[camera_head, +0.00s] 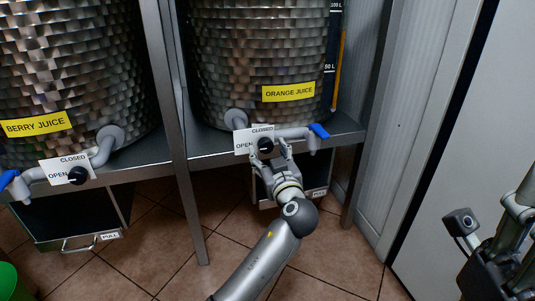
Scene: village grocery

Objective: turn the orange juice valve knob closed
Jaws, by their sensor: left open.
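The orange juice valve knob (265,144) is a small black knob on a pipe below the steel orange juice tank (258,45). A white plate (243,138) behind it reads CLOSED at the top and OPEN at the left. I cannot tell which way the knob points. My left gripper (270,151) is open, with its fingertips at the knob's lower edge; whether they touch it is unclear. It hides part of the pipe. Part of my right arm (490,255) shows at the lower right edge, cut off by the frame; its jaw state is unclear.
A berry juice tank (70,60) with its own black knob (77,175) stands at the left. A blue spout handle (319,131) lies just right of the gripper. A metal stand post (180,150) rises between the tanks. A green bin (8,280) is at the lower left.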

